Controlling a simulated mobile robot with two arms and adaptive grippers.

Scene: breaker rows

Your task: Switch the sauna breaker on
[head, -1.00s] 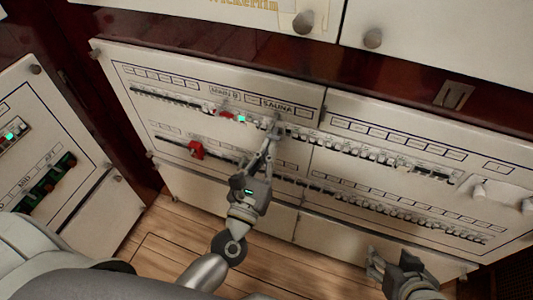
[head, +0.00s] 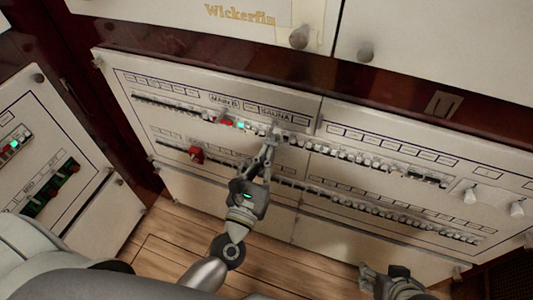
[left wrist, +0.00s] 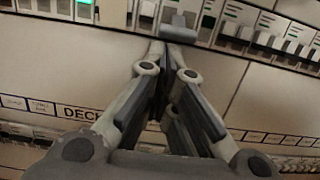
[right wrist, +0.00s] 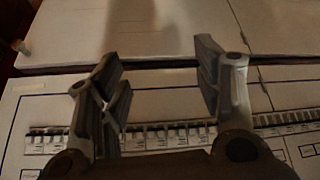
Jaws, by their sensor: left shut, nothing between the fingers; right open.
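The SAUNA label (head: 276,113) is on the upper row of the wide panel. The breaker beneath it is mostly hidden by my left gripper (head: 271,141) in the head view. In the left wrist view, a grey breaker lever (left wrist: 178,30) stands just beyond the fingertips of my left gripper (left wrist: 172,46). The gripper is shut with nothing held; I cannot tell if it touches the lever, or whether the lever is on or off. My right gripper (head: 375,277) is open and empty, low in front of the panel; its fingers also show in the right wrist view (right wrist: 157,70).
A red part (head: 224,119) and a green light (head: 240,125) are left of the sauna spot. Another red part (head: 196,155) is on the lower row. Several breakers (head: 365,160) run along to the right. A second panel (head: 25,155) stands at the left.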

